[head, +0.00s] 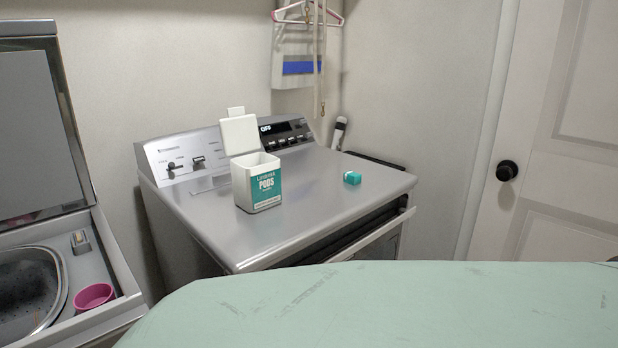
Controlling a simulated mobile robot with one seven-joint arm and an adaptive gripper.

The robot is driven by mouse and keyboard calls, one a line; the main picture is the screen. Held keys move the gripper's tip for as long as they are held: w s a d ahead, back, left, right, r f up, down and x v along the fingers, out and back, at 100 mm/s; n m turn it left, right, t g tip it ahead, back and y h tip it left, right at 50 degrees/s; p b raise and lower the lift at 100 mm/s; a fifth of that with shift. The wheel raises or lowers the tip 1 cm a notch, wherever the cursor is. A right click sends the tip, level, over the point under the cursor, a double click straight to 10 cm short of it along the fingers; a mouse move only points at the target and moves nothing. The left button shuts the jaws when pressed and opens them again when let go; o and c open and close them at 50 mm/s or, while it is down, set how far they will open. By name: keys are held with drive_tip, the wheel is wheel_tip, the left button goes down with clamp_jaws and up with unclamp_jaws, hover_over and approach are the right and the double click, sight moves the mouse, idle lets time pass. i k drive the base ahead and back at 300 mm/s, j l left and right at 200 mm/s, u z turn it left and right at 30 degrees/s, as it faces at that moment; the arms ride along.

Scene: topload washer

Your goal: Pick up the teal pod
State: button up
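The teal pod (352,178) is a small cube-like block in the head view. It lies on the grey metal top of the dryer-like machine (310,212), right of the middle and near its front edge. A white pods box (256,183) with a teal label and a raised lid stands on the same top, left of the pod and apart from it. My gripper is not in this view, so its place and state do not show.
A mint-green board-like surface (400,305) fills the foreground. An open-lidded washer (60,270) with a pink cup (94,296) stands at left. The machine's front door (370,236) looks partly open. A white door (560,130) is at right. The top around the pod is clear.

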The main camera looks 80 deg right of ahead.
sight(350, 176)
drive_tip(key=z, duration=2.8)
drive_tip(key=i+l+u, duration=0.1)
drive_tip(key=i, duration=0.3)
drive_tip(key=i+l, duration=0.3)
drive_tip(key=i+u, duration=0.05)
